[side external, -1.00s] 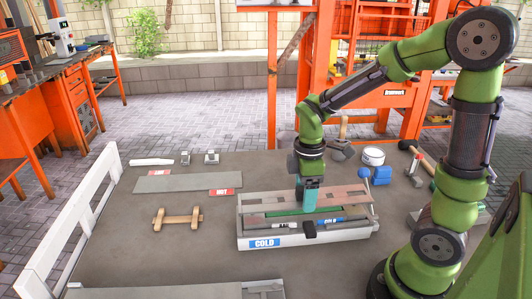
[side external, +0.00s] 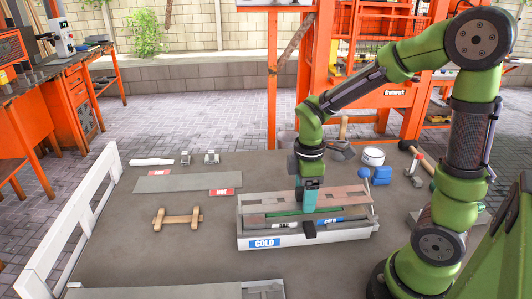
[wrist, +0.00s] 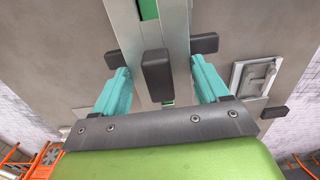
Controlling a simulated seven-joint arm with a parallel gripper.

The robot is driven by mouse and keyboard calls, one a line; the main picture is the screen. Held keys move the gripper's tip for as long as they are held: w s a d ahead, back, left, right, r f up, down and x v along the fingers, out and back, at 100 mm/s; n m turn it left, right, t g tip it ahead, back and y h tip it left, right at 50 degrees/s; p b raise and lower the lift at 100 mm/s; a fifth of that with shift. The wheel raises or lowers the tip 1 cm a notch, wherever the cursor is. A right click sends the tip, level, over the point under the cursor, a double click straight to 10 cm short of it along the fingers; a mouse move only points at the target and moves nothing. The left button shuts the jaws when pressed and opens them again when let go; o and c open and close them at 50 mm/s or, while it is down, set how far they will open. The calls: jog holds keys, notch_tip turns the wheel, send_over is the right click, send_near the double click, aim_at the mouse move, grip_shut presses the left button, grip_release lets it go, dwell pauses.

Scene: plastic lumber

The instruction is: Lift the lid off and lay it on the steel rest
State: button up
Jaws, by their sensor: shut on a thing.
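A long pale trough labelled COLD (side external: 300,242) stands on the table, with a reddish-grey lid-like plate (side external: 350,195) along its back edge. My gripper (side external: 309,207) points down at the trough's middle. In the wrist view its two teal fingers (wrist: 161,68) stand either side of a dark block (wrist: 157,76) and grey rails (wrist: 178,25) with a green strip between. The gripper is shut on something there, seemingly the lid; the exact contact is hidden. A flat grey steel plate (side external: 175,182) lies back left; I cannot tell whether it is the steel rest.
Red HOT labels (side external: 222,192) lie by the flat plate. A small wooden stand (side external: 178,219) sits left of the trough. A white rail (side external: 75,222) edges the table left. A white tin (side external: 373,156), a blue block (side external: 381,176) and tools crowd the back right. Left-centre table is mostly bare.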

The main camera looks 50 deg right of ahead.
jog(key=shift+f, duration=0.2)
jog(key=shift+f, duration=0.6)
jog(key=shift+f, duration=0.75)
dwell(0.4)
jog(key=o, duration=1.5)
jog(key=shift+r, duration=0.1)
jog(key=shift+r, duration=3.4)
